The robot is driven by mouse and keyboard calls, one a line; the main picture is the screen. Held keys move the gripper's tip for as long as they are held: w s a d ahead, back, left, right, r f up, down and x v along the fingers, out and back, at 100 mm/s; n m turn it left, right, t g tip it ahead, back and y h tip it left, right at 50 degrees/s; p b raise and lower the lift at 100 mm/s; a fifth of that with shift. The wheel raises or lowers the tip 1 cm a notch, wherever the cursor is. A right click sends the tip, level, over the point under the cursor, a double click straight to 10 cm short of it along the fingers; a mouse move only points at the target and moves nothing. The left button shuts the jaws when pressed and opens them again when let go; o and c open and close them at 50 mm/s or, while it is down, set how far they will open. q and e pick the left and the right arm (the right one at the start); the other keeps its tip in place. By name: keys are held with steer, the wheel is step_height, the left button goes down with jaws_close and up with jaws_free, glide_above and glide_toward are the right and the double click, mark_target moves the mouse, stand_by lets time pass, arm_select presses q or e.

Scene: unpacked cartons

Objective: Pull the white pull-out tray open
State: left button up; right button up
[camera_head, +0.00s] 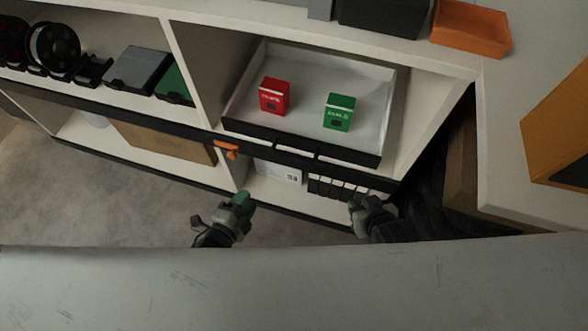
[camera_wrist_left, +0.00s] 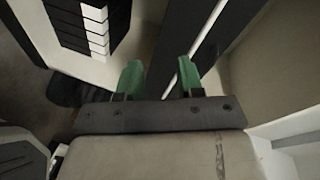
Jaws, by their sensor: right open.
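The white pull-out tray (camera_head: 376,103) with a dark front sits on the upper shelf in the head view. Its front is close to the shelf's dark edge. A red box (camera_head: 273,96) and a green box (camera_head: 339,112) stand inside it. My left gripper (camera_head: 243,198) is below and in front of the tray's left part, apart from it. The left wrist view shows its two green fingers (camera_wrist_left: 159,78) spread with nothing between them. My right gripper (camera_head: 354,206) is open, below and in front of the tray's right end, apart from it.
An orange clip (camera_head: 228,149) is on the shelf edge left of the tray. The lower shelf holds a white labelled box (camera_head: 278,172) and a black striped item (camera_head: 338,188). A light counter (camera_head: 525,150) stands at the right. Open floor (camera_head: 120,205) lies at the left.

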mark_target(292, 155)
arm_select(q)
steer(key=w+d+r+m+t+h+b, duration=0.1)
steer(key=d+r+m+h+b, duration=0.45)
steer(key=r+m, duration=0.2)
steer(key=shift+m, duration=0.25)
steer(key=x, duration=1)
steer(key=shift+w+d+f+b, duration=0.15)
steer(key=shift+d+b, duration=0.05)
steer(key=shift+b, duration=0.15)
arm_select(e)
step_height(292, 155, up, 13)
steer(key=w+a+t+y, duration=0.1)
steer(key=t, duration=0.5)
steer(key=shift+w+r+y, duration=0.15)
steer(key=shift+w+y, duration=0.15)
steer(key=shift+w, duration=0.1)
arm_select(q)
jaws_close()
